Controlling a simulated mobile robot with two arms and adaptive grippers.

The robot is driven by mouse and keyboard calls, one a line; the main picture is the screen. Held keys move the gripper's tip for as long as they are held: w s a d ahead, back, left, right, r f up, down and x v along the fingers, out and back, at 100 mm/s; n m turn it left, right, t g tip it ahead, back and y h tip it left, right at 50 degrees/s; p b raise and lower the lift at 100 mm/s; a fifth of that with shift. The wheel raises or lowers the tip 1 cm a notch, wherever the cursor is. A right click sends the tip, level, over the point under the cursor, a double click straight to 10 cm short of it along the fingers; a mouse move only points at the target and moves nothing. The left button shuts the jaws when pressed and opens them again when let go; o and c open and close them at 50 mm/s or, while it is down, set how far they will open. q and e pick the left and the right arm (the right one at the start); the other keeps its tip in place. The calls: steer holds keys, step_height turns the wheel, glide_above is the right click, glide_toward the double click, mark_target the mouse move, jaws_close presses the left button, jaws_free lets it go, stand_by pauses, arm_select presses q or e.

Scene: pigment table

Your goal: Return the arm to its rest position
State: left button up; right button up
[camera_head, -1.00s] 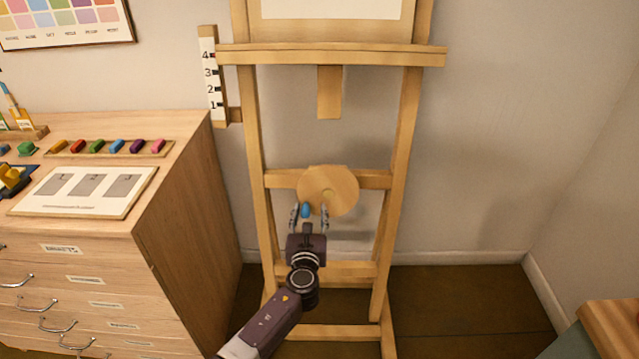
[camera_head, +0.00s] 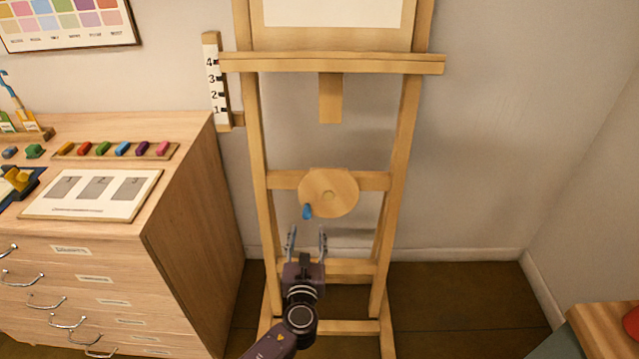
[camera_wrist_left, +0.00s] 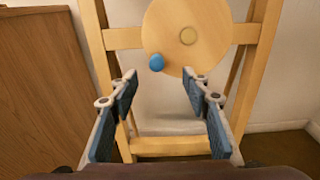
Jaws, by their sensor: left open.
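My left gripper (camera_head: 306,243) is open and empty in front of the lower part of the wooden easel. Its two fingers stand apart below the round wooden disc (camera_head: 333,190) on the easel's crossbar. A small blue knob (camera_head: 307,212) sits at the disc's lower left edge, just above the fingertips and clear of them. In the left wrist view the open fingers (camera_wrist_left: 160,85) show with nothing between them, and the blue knob (camera_wrist_left: 157,63) lies beyond them. My right gripper is not in view.
The easel (camera_head: 398,150) stands against the wall. A wooden drawer cabinet (camera_head: 190,230) is at the left, with a card (camera_head: 90,209) and a row of coloured blocks (camera_head: 118,157) on top. Another wooden surface (camera_head: 600,325) is at the lower right. The floor between is clear.

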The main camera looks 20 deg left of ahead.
arm_select(q)
steer(key=shift+s, duration=0.15)
steer(key=s+a+f+n+g+h, duration=0.1)
steer(key=s+f+n+g, duration=0.25)
steer(key=s+f, duration=0.45)
steer(key=s+f+n+g+h, duration=0.15)
steer(key=s+f+n, duration=0.25)
steer(key=f, duration=0.9)
steer(key=s+a+f+n+g, duration=0.1)
steer(key=s+f+n+g, duration=0.25)
steer(key=s+f, duration=0.5)
steer(key=s+f+n+g, duration=0.2)
steer(key=s+f+n, duration=0.3)
steer(key=s, duration=0.6)
steer(key=s+f+n+g+h, duration=0.1)
steer(key=s+f+n+g, duration=0.1)
steer(key=s+f+n, duration=0.4)
steer(key=s+f+n+g+h, duration=0.1)
steer(key=s+f+n, duration=0.4)
steer(key=s, duration=1.1)
steer(key=n+g, duration=0.1)
steer(key=n, duration=0.2)
steer(key=shift+s+f+g, duration=0.35)
steer(key=shift+f, duration=0.05)
steer(key=shift+d, duration=0.1)
